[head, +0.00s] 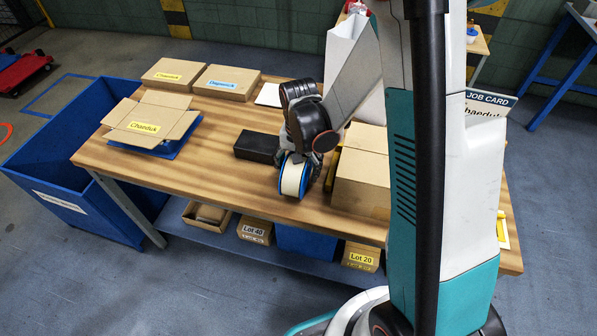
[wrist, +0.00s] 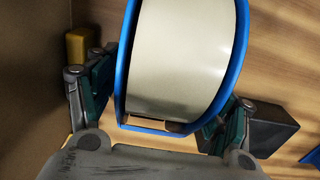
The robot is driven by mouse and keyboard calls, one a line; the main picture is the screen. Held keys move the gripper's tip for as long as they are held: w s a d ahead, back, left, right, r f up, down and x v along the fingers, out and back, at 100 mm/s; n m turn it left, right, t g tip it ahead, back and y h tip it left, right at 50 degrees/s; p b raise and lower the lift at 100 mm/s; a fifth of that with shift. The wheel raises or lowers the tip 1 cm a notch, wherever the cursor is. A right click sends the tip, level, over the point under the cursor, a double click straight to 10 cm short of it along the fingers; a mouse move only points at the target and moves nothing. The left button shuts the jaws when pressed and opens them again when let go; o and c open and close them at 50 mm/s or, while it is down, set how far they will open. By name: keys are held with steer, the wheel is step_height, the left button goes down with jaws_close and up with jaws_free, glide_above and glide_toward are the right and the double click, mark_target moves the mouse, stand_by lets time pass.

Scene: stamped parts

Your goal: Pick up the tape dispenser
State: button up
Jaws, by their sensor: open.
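The tape dispenser (head: 295,178) is blue with a wide pale roll and stands on the wooden table. In the wrist view the dispenser (wrist: 185,60) fills the middle, between the two fingers. My gripper (head: 297,160) is over it from above, with one finger on each side. In the wrist view my gripper (wrist: 160,108) is open. The left finger stands apart from the dispenser's side; the right finger is close to its blue edge, and I cannot tell whether it touches. The dispenser's top is partly hidden by my gripper in the head view.
A black box (head: 256,147) lies just left of the dispenser and shows in the wrist view (wrist: 272,130). A tall cardboard box (head: 361,183) stands close on the right. A yellow item (wrist: 80,46) is beside it. The table (head: 222,190) is clear in front and left.

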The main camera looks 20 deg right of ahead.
steer(key=c, duration=1.1)
steer(key=shift+r, duration=0.1)
steer(key=shift+c, duration=0.2)
